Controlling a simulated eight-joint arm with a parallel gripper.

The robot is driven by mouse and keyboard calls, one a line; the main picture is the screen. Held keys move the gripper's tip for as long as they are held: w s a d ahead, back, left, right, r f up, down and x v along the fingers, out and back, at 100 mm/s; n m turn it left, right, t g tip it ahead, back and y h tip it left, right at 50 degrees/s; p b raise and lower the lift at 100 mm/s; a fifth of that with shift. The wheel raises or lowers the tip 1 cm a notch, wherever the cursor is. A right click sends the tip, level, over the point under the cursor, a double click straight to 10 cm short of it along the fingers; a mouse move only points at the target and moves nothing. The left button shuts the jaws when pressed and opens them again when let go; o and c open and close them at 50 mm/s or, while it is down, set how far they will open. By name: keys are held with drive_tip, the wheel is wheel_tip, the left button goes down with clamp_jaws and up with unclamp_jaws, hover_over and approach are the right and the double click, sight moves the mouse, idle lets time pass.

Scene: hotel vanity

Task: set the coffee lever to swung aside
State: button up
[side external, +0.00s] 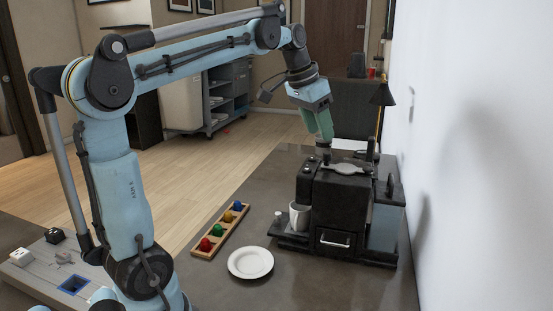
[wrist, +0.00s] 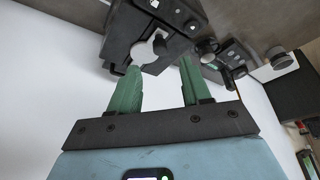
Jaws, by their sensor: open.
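The black coffee machine (side external: 345,215) stands on the dark counter near the right wall. A flat silver lever (side external: 345,170) lies across its top. In the wrist view the silver lever (wrist: 148,50) shows on the black machine (wrist: 125,28), just beyond the fingertips and partly hidden by the left finger. My gripper (side external: 323,134) points down above the back left part of the machine's top, behind the lever. In the wrist view my gripper (wrist: 159,64) has its two green fingers apart with nothing between them. I cannot tell whether a finger touches the machine.
A white mug (side external: 299,215) stands at the machine's left side. A white plate (side external: 250,263) and a wooden tray (side external: 222,229) with coloured pieces lie further left. A lamp (side external: 382,95) stands behind the machine, close to the wall. The front counter (side external: 330,292) is clear.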

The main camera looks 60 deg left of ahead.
sight(327, 153)
drive_tip(key=x, duration=0.6)
drive_tip(key=shift+w+f, duration=0.15)
drive_tip(key=shift+f, duration=0.1)
clamp_jaws()
